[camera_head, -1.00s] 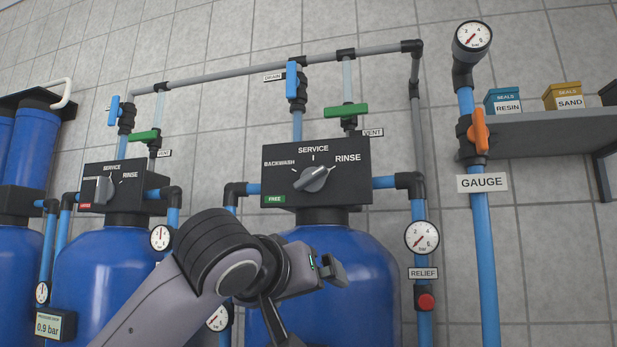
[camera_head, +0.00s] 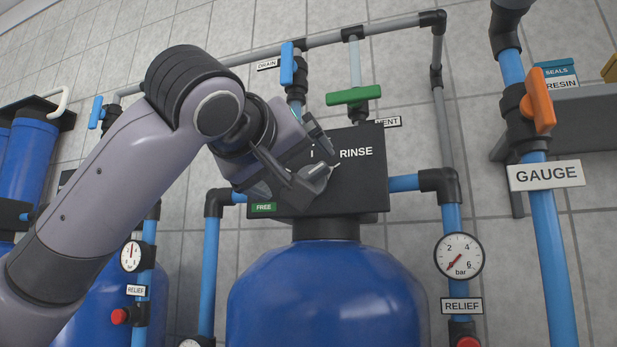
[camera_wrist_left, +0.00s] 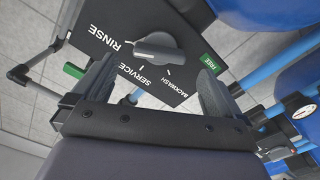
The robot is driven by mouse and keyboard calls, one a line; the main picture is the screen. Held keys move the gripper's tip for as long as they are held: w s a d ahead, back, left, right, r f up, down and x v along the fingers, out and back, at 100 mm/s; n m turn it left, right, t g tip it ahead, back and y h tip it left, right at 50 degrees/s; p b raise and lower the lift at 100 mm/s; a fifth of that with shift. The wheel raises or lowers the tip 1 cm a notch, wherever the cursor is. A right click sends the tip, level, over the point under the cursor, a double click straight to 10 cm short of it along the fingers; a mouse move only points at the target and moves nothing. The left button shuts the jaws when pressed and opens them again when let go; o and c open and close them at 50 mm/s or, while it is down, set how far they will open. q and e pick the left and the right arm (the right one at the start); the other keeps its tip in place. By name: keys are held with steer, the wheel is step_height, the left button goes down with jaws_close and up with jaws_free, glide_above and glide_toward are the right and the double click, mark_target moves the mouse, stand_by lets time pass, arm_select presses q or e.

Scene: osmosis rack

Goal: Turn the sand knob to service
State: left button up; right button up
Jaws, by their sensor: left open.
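A dark control box (camera_head: 360,190) sits on top of the large blue tank in the head view, with a grey knob (camera_head: 317,171) on its face. The wrist view shows the knob (camera_wrist_left: 158,46) with its handle turned to the RINSE mark, away from SERVICE. My left gripper (camera_head: 310,160) is in front of the box and hides the knob's left part and the SERVICE and BACKWASH labels in the head view. In the wrist view my left gripper (camera_wrist_left: 152,82) is open, with the knob ahead of the gap between its fingers, apparently untouched. No label naming this tank as sand shows.
A green FREE label (camera_head: 264,208) is on the box. A green vent handle (camera_head: 353,95) and a blue drain handle (camera_head: 287,63) stand close above it. An orange gauge handle (camera_head: 540,100) is at the right. My left arm covers most of the second tank's box.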

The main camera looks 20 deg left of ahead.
mark_target(304, 177)
arm_select(q)
steer(key=w+p, duration=0.1)
steer(key=w, duration=0.3)
steer(key=shift+w+p, duration=0.4)
steer(key=shift+w+d, duration=0.1)
steer(key=shift+w, duration=0.3)
steer(key=c, duration=1)
